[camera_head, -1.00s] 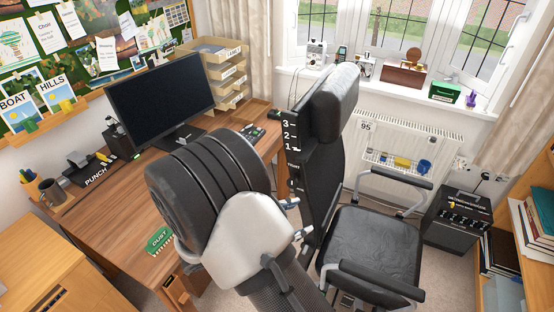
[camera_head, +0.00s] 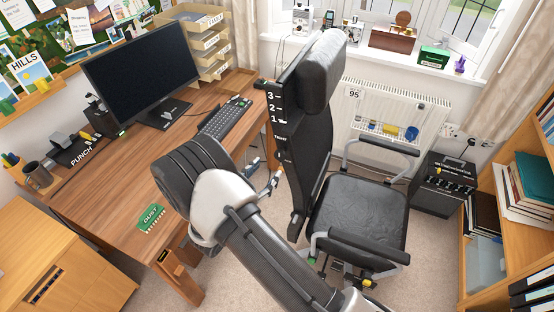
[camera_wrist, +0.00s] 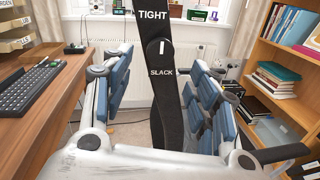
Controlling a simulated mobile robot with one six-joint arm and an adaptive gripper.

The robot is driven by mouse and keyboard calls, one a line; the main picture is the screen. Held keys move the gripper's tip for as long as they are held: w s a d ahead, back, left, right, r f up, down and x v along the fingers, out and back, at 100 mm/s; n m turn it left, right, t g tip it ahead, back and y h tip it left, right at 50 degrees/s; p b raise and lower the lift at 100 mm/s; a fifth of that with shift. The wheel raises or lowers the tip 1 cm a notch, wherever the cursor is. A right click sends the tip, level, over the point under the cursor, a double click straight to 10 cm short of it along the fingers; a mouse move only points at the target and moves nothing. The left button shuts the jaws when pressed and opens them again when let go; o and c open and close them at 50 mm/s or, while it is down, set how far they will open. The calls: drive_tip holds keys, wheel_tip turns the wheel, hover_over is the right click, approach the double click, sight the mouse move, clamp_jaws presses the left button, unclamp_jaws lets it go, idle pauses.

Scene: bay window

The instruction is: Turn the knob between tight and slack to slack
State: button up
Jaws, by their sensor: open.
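The knob (camera_wrist: 160,47) is dark and round, on the edge of the black chair back between the words TIGHT above and SLACK below. Its white mark stands about upright in the wrist view. The chair back (camera_head: 308,150) carries the numbers 3, 2, 1 in the head view, where I cannot make out the knob clearly. My gripper (camera_wrist: 160,98) is open, with a blue-padded finger on each side and nothing between them but the view of the chair back. In the head view my gripper (camera_head: 270,180) is just left of the chair back, partly hidden by my arm.
The desk (camera_head: 120,185) with monitor (camera_head: 140,70) and keyboard (camera_head: 225,118) is at left. The chair seat (camera_head: 358,213) and armrests are right of the chair back. A radiator (camera_head: 395,110) stands behind, a bookshelf (camera_wrist: 285,55) at right. Carpet is free in front.

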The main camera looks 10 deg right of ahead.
sight(279, 156)
drive_tip(key=x, duration=0.7)
drive_tip(key=shift+w+d+b, duration=0.2)
drive_tip(key=shift+w+b, duration=0.05)
drive_tip(key=shift+b, duration=0.05)
drive_tip(key=shift+c, duration=0.4)
drive_tip(key=c, duration=1)
